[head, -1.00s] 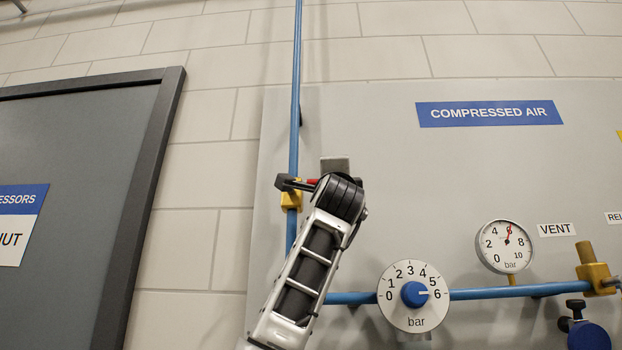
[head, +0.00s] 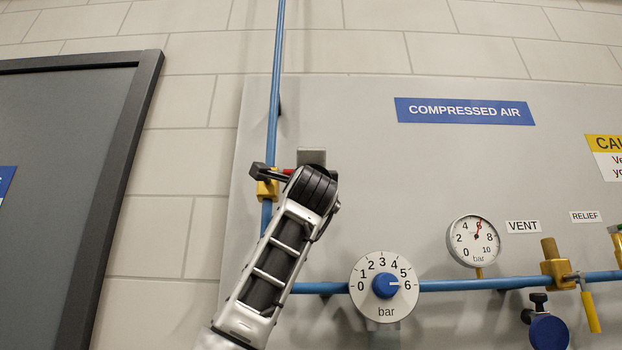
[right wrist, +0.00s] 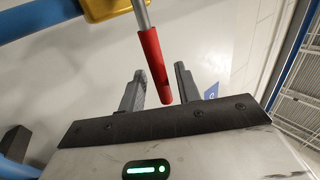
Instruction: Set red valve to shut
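The red valve has a yellow body (head: 267,190) on the upright blue pipe at the left edge of the grey panel. Its red handle (head: 289,171) shows only as a small piece to the right of the pipe, mostly hidden by my right arm. My right gripper (head: 270,174) is at the valve. In the right wrist view, the red handle (right wrist: 153,64) on its metal stem lies between the two fingers of the right gripper (right wrist: 159,72). The fingers are apart, with gaps visible on both sides of the handle. My left gripper is not in view.
A pressure dial with a blue knob (head: 386,286), a round gauge (head: 473,241) and a yellow-handled valve (head: 590,311) lie to the right along the horizontal blue pipe (head: 480,284). A grey metal bracket (head: 312,157) is close beside my right arm. A dark-framed door stands left.

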